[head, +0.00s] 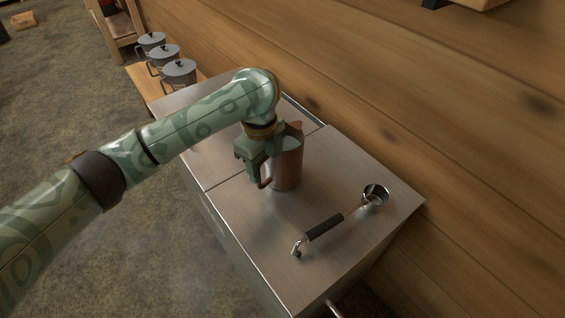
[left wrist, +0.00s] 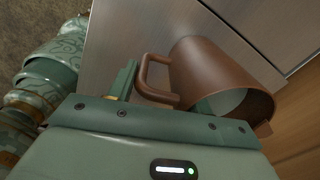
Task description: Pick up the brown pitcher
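The brown pitcher (head: 287,170) stands upright on the steel evaporator top (head: 230,205). Its handle faces left, toward my left gripper (head: 260,172). In the left wrist view the brown pitcher (left wrist: 205,75) shows its open mouth and its handle loop. My left gripper (left wrist: 165,92) is at the handle, with one green finger just left of it and a gap between them. The other finger is mostly hidden by the pitcher and the gripper body. The fingers look open, not closed on the handle. My right gripper is in neither view.
A ladle (head: 323,228) with a dark grip lies on the steel top, right of the pitcher. Several lidded grey pots (head: 179,72) stand on a wooden bench at the back left. A plank wall (head: 400,110) runs close behind the evaporator.

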